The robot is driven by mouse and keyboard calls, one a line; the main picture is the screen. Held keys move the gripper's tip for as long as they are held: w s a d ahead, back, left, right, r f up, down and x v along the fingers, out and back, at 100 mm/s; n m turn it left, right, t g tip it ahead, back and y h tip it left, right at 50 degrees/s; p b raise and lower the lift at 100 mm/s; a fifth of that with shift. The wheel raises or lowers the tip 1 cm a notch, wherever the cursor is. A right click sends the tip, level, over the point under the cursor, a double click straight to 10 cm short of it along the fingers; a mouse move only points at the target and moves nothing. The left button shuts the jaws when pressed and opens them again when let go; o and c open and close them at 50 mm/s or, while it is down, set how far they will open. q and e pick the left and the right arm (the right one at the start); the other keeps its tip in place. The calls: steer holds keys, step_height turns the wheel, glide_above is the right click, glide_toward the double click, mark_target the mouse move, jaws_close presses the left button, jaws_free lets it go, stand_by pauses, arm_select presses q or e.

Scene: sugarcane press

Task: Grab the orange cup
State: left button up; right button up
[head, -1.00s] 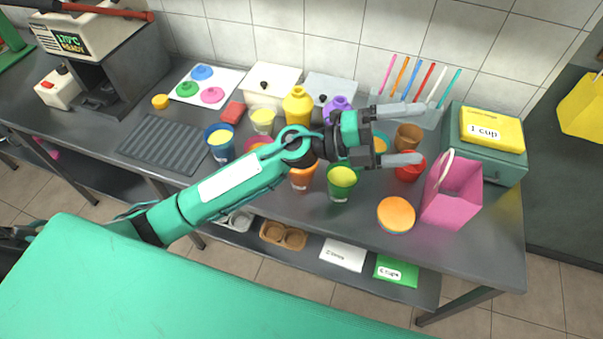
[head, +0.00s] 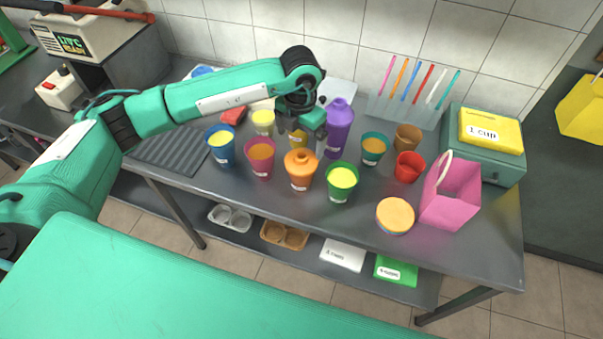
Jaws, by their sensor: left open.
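The orange cup (head: 300,170) stands upright on the grey table, near the front of the group of cups, with a domed orange lid. My left gripper (head: 307,127) points down just behind and above the orange cup. It is open and apart from that cup, with one finger beside the purple cup (head: 338,128). My right gripper is out of view.
The pink cup (head: 260,158) stands left of the orange cup and the green cup (head: 341,182) right of it. A blue cup (head: 222,147), teal cup (head: 373,149), red cup (head: 408,167) and pink bag (head: 450,195) are around. The table's front strip is clear.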

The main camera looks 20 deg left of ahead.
mark_target(301, 156)
arm_select(q)
step_height(301, 156, down, 6)
steer(key=shift+f+p, duration=0.1)
steer(key=shift+p, duration=0.7)
steer(key=shift+d+f+p, duration=0.1)
steer(key=shift+f+p, duration=0.45)
steer(key=shift+p, duration=0.05)
step_height(301, 156, down, 3)
steer(key=shift+w+f+p, duration=0.1)
steer(key=shift+f+p, duration=0.05)
steer(key=shift+p, duration=0.7)
steer(key=shift+f, duration=0.45)
steer(key=c, duration=1.5)
steer(key=shift+c, duration=1.2)
